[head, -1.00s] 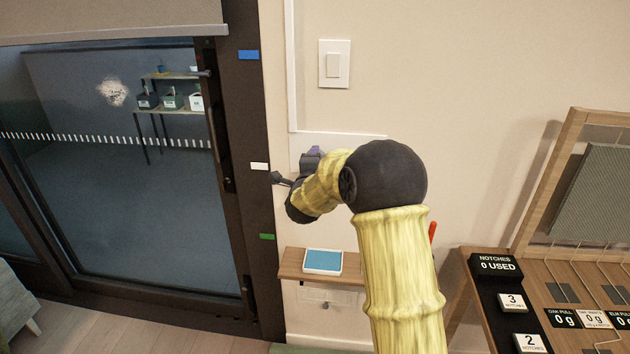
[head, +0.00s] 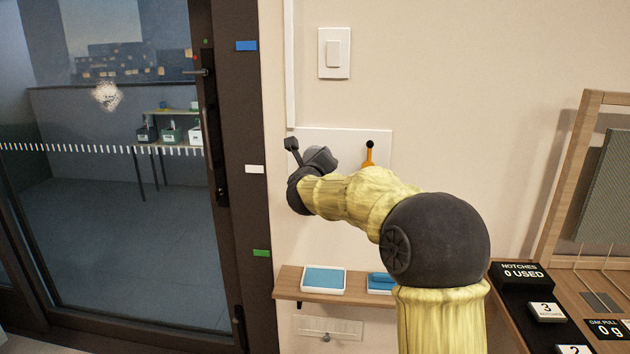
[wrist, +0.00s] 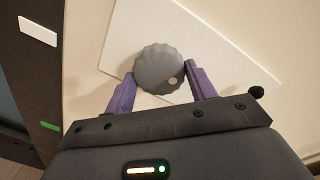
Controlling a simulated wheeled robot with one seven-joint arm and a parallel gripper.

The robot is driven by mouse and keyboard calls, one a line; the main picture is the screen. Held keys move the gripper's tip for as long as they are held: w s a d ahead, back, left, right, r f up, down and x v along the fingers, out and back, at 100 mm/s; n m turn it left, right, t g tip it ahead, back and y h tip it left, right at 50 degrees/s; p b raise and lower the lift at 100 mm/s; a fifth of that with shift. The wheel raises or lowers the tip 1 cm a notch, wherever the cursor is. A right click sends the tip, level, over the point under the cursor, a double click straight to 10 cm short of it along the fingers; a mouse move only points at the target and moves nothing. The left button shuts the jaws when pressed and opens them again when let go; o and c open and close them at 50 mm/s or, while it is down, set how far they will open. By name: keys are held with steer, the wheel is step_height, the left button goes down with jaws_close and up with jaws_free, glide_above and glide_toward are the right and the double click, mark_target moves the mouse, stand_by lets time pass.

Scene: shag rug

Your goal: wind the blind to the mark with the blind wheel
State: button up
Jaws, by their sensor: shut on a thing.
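The blind wheel (wrist: 160,68) is a grey scalloped knob with a pale dot, on a white wall plate (wrist: 225,62). In the wrist view my gripper (wrist: 161,76) has a purple finger on each side of the wheel and is shut on it. In the head view my gripper (head: 318,157) is at the left part of the plate, and the wheel is hidden behind it. Blue (head: 246,46), white (head: 254,169) and green (head: 261,253) marks sit on the dark door frame. The blind is not in view; the visible door glass (head: 110,220) is uncovered.
An orange lever with a black knob (head: 369,150) stands on the plate right of my gripper. Below is a wooden shelf (head: 310,293) with blue-topped pads (head: 324,280). A light switch (head: 334,53) is above. A table with a notch counter (head: 521,270) stands at right.

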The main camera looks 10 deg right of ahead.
steer(key=m+b, duration=0.4)
steer(key=b, duration=0.1)
steer(key=shift+f, duration=0.25)
stand_by(0.3)
steer(key=o, duration=1)
steer(key=shift+r, duration=0.1)
steer(key=v, duration=1.7)
steer(key=shift+s, duration=0.2)
steer(key=shift+f, duration=0.25)
